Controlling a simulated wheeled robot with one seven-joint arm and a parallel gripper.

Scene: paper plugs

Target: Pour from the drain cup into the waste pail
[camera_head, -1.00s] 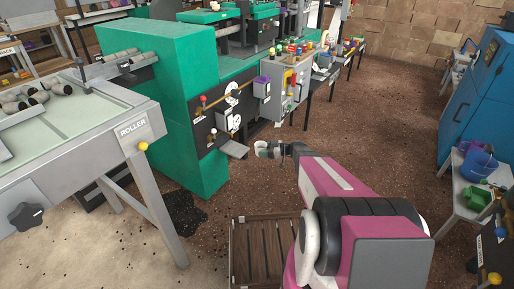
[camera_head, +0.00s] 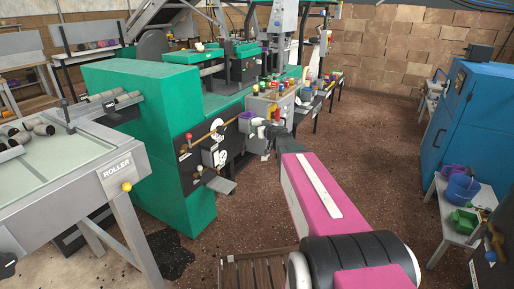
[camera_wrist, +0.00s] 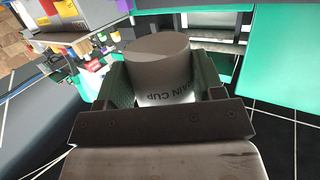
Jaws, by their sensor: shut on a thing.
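The drain cup (camera_wrist: 157,68) sits between the two fingers of my gripper (camera_wrist: 162,82) in the wrist view. It is dark grey with a pale lower band, and part of its name shows on its side. The gripper is shut on it. In the head view my gripper (camera_head: 268,131) is raised in front of the green machine, and the cup is small there. A blue pail (camera_head: 462,188), which may be the waste pail, stands on a grey side table at the right, far from my gripper. I cannot read a label on it, and its inside is hidden.
A green container (camera_head: 464,221) shares the side table (camera_head: 443,212) with the pail. A blue cabinet (camera_head: 484,125) stands behind. Brown floor (camera_head: 380,150) lies open between.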

